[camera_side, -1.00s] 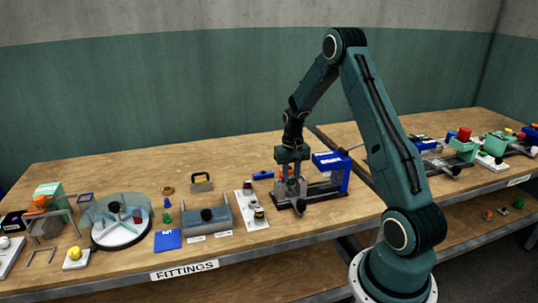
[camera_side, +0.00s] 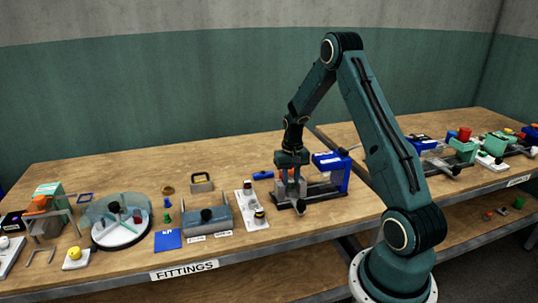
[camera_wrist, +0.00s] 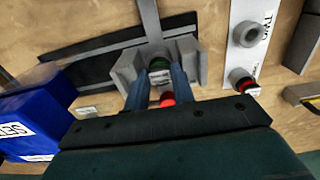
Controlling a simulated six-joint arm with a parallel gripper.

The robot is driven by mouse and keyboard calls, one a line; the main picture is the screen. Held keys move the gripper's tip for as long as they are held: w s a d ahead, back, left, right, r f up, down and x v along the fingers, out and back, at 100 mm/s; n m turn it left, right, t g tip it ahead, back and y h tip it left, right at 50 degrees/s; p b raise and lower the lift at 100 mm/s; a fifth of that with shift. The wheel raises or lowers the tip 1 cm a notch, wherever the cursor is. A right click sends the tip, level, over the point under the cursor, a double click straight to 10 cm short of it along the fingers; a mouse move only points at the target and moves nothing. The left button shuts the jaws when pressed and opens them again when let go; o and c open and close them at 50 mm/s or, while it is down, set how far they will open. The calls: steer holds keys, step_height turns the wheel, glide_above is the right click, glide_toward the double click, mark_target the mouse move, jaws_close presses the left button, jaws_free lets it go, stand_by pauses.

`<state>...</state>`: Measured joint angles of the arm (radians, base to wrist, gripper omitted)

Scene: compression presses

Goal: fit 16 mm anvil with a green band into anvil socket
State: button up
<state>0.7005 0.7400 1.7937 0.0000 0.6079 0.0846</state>
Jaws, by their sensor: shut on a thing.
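A red rounded part (camera_wrist: 167,98) shows between the fingers. In the side view my gripper (camera_side: 290,176) is low over the press, and the anvil cannot be made out there.
The press has a blue frame (camera_side: 331,162) and a dark bed (camera_side: 325,191). A white stand (camera_side: 247,196) with small parts is close on the left, and a grey-blue fixture (camera_side: 207,216) lies beyond it. Other presses stand farther right.

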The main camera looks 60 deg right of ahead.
mark_target(290, 181)
steer(key=shift+f, duration=0.3)
steer(key=o, duration=1)
steer(key=shift+o, duration=0.2)
steer(key=shift+o, duration=0.2)
step_height(290, 181, up, 14)
steer(key=shift+a, duration=0.1)
